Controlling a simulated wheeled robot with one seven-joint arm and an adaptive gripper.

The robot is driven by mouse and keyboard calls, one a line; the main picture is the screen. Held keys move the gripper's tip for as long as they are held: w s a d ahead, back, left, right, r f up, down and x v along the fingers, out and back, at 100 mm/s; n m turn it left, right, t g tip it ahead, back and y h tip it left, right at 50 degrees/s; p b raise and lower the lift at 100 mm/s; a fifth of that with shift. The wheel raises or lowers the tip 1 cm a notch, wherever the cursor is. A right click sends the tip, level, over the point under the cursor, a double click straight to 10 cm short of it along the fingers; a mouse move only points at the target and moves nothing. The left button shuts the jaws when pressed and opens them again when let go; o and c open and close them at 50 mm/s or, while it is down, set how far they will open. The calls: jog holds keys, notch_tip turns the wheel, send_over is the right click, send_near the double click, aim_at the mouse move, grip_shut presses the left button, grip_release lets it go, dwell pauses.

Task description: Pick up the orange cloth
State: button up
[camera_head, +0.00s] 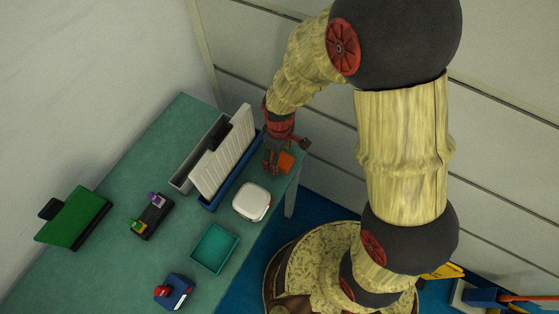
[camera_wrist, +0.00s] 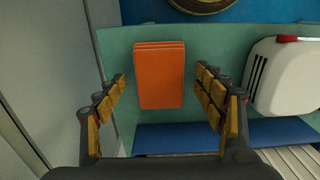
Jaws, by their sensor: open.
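The orange cloth (camera_wrist: 160,76) lies folded flat on the green table near its edge, seen whole in the wrist view. In the head view only a small part of the cloth (camera_head: 286,162) shows beside my gripper (camera_head: 277,163). In the wrist view my gripper (camera_wrist: 160,90) is open, one finger to each side of the cloth. The fingers look apart from the cloth, with nothing between them but the cloth below. How high the fingertips are above the table I cannot tell.
A white rounded box (camera_head: 251,202) stands close to the cloth. A blue tray (camera_head: 213,199) with a white ribbed panel (camera_head: 224,153) is beside my gripper. A teal tray (camera_head: 215,248) lies nearer the front. The table (camera_head: 185,213) ends just past the cloth.

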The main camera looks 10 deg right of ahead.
jog(key=c, duration=0.3)
jog(key=c, duration=0.8)
jog(key=shift+c, duration=0.3)
